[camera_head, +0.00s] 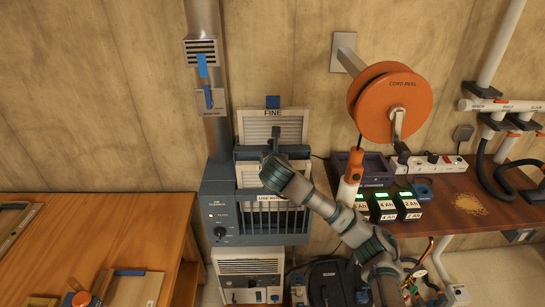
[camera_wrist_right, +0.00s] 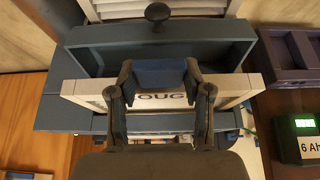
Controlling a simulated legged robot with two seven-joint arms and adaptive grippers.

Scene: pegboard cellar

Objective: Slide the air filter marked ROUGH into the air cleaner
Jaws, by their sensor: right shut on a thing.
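The air cleaner (camera_head: 216,187) is a blue-grey housing with a barred front, standing against the wall. My right gripper (camera_head: 274,165) is over its top opening, shut on the blue tab (camera_wrist_right: 158,74) of a white-framed filter (camera_wrist_right: 235,93). Letters "OUG" of ROUGH show between the fingers in the right wrist view; the rest is hidden. In the head view this filter (camera_head: 249,176) is partly hidden by my gripper and arm. I cannot tell how far it is inside the slot. A second filter, marked FINE (camera_head: 290,127), stands upright behind, with a blue tab. My left gripper is out of view.
A duct (camera_head: 212,100) rises left of the cleaner. An orange cord reel (camera_head: 385,98) hangs on the wall to the right. Green-lit battery packs (camera_head: 408,207) and a power strip (camera_head: 440,163) are on the right bench. A wooden bench (camera_head: 130,220) lies left.

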